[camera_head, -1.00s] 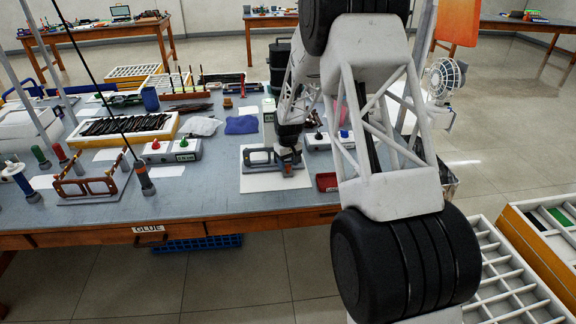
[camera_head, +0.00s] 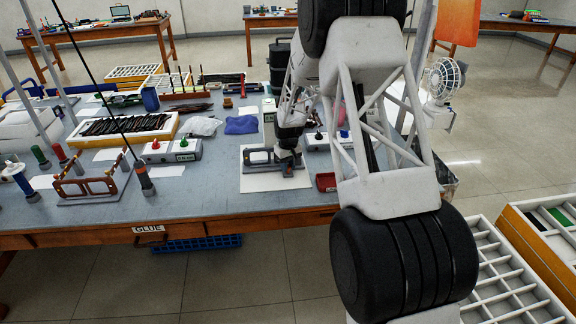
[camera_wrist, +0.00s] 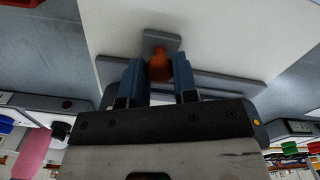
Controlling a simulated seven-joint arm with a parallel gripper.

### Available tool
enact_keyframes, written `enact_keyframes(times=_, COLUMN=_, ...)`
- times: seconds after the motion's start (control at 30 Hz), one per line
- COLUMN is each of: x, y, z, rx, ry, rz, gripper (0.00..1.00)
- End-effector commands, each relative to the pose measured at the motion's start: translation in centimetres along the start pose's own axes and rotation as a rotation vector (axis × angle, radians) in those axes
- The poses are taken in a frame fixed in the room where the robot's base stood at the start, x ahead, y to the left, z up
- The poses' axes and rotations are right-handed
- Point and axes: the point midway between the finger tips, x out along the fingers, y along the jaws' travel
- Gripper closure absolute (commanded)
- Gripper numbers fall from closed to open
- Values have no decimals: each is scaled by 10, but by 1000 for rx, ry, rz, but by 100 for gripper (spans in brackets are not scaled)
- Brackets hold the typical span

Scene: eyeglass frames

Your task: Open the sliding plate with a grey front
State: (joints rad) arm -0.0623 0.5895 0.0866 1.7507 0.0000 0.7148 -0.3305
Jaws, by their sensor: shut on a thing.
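A small dark fixture (camera_head: 258,157) with a pale area in its upper part lies on a white mat (camera_head: 262,183) near the table's front edge. My gripper (camera_head: 288,155) is lowered over the right part of this fixture and hides some of it. In the wrist view, the two blue fingers of my gripper (camera_wrist: 159,82) are shut on an orange-brown knob (camera_wrist: 159,65). A grey plate (camera_wrist: 162,40) shows directly beyond the knob, and a longer grey bar (camera_wrist: 222,84) runs behind the fingers. I cannot tell how far the plate is open.
A small red tray (camera_head: 326,181) is right of the mat. Boxes with green and blue knobs (camera_head: 322,141) stand behind it. A brown frame stand (camera_head: 90,187) and another knobbed box (camera_head: 171,151) are to the left. The table's front edge (camera_head: 190,226) is close.

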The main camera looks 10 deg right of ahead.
Motion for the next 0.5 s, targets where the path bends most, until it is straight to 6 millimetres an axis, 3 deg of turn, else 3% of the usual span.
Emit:
enact_keyframes(times=0.23, x=-1, y=-4, z=8, rx=0, ry=1, rz=0, gripper=100)
enact_keyframes(times=0.5, x=-2, y=-14, z=34, rx=0, ry=1, rz=0, gripper=100)
